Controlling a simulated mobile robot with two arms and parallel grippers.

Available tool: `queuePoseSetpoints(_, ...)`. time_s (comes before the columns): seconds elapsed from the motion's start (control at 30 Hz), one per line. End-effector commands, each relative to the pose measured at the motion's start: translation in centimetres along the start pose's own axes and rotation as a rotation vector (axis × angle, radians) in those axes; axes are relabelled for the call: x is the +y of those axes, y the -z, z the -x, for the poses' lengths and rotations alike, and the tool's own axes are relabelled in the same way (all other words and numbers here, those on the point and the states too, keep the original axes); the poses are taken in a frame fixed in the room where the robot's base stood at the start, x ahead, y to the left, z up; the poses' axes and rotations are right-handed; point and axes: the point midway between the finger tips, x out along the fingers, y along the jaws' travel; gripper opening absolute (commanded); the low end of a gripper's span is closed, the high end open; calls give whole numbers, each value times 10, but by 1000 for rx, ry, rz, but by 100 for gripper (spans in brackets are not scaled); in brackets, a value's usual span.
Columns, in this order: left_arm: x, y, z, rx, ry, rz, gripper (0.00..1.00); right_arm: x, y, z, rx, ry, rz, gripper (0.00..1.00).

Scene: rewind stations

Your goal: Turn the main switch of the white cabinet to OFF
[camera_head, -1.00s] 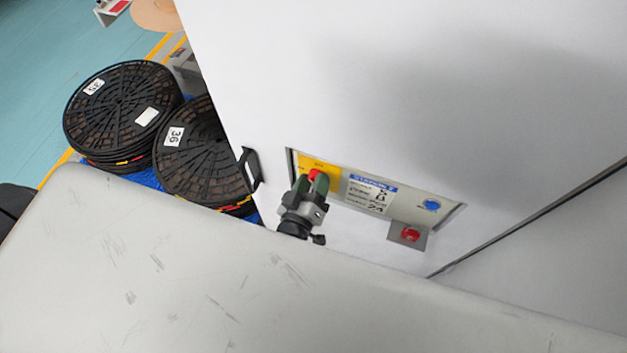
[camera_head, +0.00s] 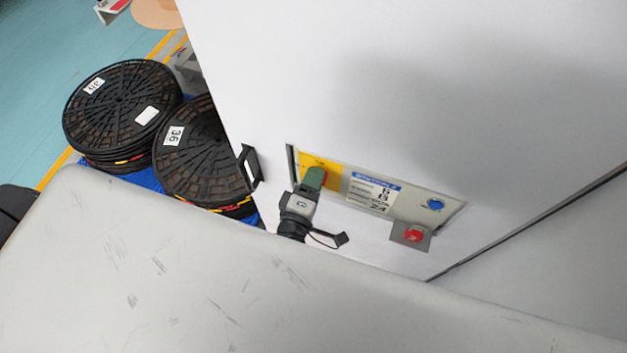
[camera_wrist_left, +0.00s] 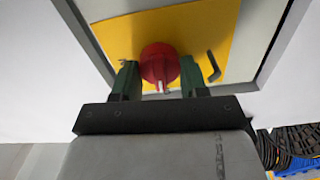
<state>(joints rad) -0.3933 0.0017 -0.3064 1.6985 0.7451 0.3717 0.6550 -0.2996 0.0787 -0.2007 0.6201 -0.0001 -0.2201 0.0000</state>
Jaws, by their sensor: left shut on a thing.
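The white cabinet (camera_head: 400,90) has a recessed panel low on its front. The main switch is a red knob (camera_wrist_left: 160,62) on a yellow plate (camera_wrist_left: 205,30); a pale mark on the knob points toward my gripper in the left wrist view. My left gripper (camera_head: 316,178) is shut on the knob, with one green finger on each side of it. No switch position label can be read. My right gripper is not in view.
Right of the switch are a label (camera_head: 372,188), a blue button (camera_head: 436,204) and a red button (camera_head: 413,236). A black handle (camera_head: 250,167) sticks out at the cabinet's left edge. Stacked black reels (camera_head: 122,108) stand at left. A scratched grey surface (camera_head: 200,270) fills the foreground.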

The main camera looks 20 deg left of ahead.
Motion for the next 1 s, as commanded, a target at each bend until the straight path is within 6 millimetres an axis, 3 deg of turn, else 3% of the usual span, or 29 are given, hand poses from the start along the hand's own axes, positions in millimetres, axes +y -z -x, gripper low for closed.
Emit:
queuePoseSetpoints(0.77,-1,0,0,1,1,106,20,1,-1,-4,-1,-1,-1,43)
queuePoseSetpoints(0.8,-1,0,0,1,1,106,47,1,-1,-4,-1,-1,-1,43)
queuePoseSetpoints(0.93,-1,0,0,0,1,105,66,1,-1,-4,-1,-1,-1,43)
queuePoseSetpoints(1.0,-1,0,0,0,2,104,69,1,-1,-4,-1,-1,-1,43)
